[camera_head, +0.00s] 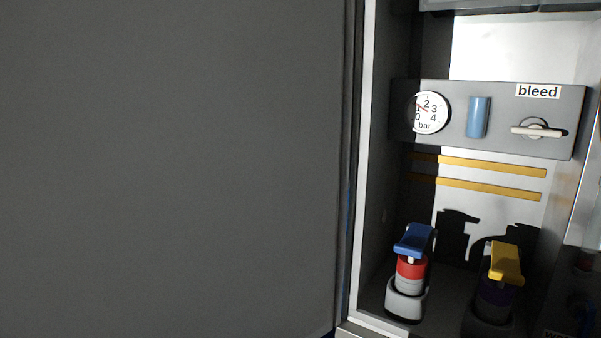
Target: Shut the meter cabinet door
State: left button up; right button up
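The meter cabinet (366,240) stands open on the right side of the head view, and its inside is visible. A large flat dark grey panel (170,170) fills the left side and reaches the cabinet's left front edge. It looks like the door standing open, but its outer edge and any handle are out of view. Neither of my grippers is in view.
Inside are a pressure gauge (429,112), a blue cylinder (478,117) and a bleed lever (538,131) on a grey panel. Two yellow strips (492,166) run below. A blue-topped device (409,275) and a yellow-topped device (505,263) stand on the cabinet floor.

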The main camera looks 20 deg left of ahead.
aim_at(169, 168)
jog(key=k, duration=1)
jog(key=k+j+z, duration=0.1)
jog(key=z, duration=0.85)
jog(key=k+z, duration=0.2)
jog(key=z, duration=0.25)
jog(key=k+j, duration=0.2)
jog(key=j, duration=0.2)
jog(key=k+j, duration=0.15)
jog(key=j, duration=0.3)
jog(key=k+j, duration=0.2)
jog(key=j, duration=0.2)
jog(key=k+j, duration=0.15)
jog(key=j, duration=0.3)
jog(key=k+j, duration=0.2)
jog(key=j, duration=0.2)
jog(key=k+j, duration=0.15)
jog(key=j, duration=0.25)
jog(key=k+j, duration=0.2)
jog(key=j, duration=0.25)
jog(key=k+j, duration=0.15)
jog(key=j, duration=0.25)
jog(key=j+u, duration=0.3)
jog(key=l, duration=0.1)
